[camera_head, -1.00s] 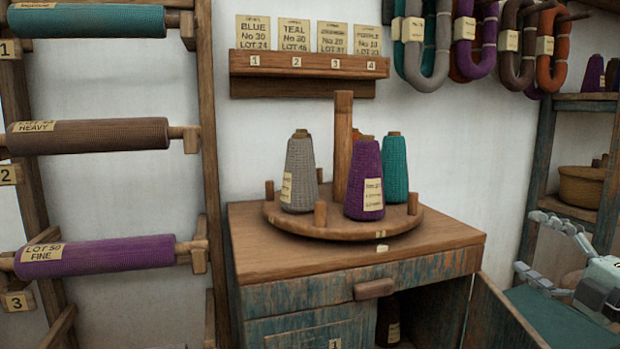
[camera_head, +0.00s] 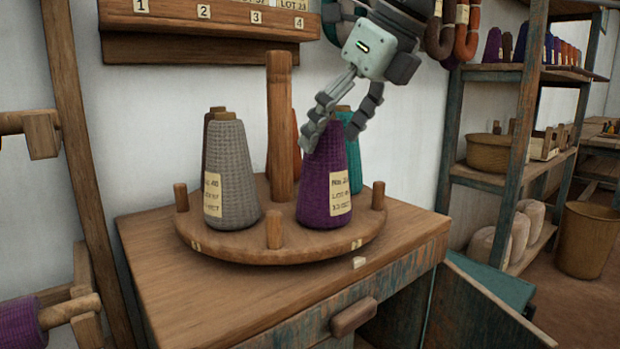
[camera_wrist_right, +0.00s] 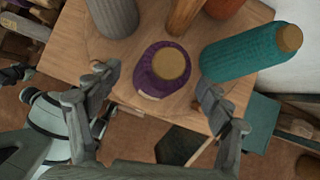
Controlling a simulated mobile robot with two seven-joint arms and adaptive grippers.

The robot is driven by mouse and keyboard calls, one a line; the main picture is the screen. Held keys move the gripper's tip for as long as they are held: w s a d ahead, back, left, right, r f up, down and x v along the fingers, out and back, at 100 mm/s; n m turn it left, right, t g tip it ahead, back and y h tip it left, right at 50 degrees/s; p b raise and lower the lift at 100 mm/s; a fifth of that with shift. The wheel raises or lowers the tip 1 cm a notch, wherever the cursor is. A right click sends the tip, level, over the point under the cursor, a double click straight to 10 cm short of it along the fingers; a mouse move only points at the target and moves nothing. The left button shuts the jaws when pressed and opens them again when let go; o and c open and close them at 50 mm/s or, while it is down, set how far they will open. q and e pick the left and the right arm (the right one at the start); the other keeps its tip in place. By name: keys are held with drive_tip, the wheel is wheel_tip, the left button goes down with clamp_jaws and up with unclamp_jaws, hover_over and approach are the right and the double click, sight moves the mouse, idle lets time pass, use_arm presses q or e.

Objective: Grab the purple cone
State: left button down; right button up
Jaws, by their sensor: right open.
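The purple cone (camera_head: 326,180) stands upright at the front right of the round wooden turntable (camera_head: 210,241), with a paper label on its side. My right gripper (camera_head: 336,128) is open above it, its fingers around the cone's top from above, one finger overlapping the top's left side in the head view. In the right wrist view the purple cone (camera_wrist_right: 163,72) lies between the two spread fingers of the right gripper (camera_wrist_right: 160,92), with a gap on each side. I cannot tell whether either finger touches it. My left gripper is not clearly in the head view.
A grey cone (camera_head: 230,180) stands left on the turntable, with a brown cone (camera_head: 208,140) behind it. A teal cone (camera_head: 354,165) stands close behind the purple one. A wooden post (camera_head: 280,130) rises at the centre, and short pegs (camera_head: 274,230) ring the edge.

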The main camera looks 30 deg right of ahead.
sight(314, 158)
drive_tip(key=shift+w+f, duration=0.3)
drive_tip(key=shift+f, duration=0.2)
drive_tip(key=x, duration=0.5)
drive_tip(key=shift+w+a+r+p, duration=0.1)
drive_tip(key=shift+w+r+p, duration=0.1)
drive_tip(key=shift+w+p, duration=0.1)
use_arm(q)
drive_tip(key=shift+d+f, duration=0.1)
drive_tip(key=shift+f, duration=0.65)
drive_tip(key=shift+r, duration=0.1)
use_arm(e)
drive_tip(key=shift+c, duration=0.6)
drive_tip(key=shift+c, duration=1.2)
drive_tip(key=c, duration=0.9)
use_arm(q)
drive_tip(key=shift+w+r, duration=0.1)
use_arm(e)
drive_tip(key=shift+c, duration=0.9)
drive_tip(key=shift+r, duration=0.15)
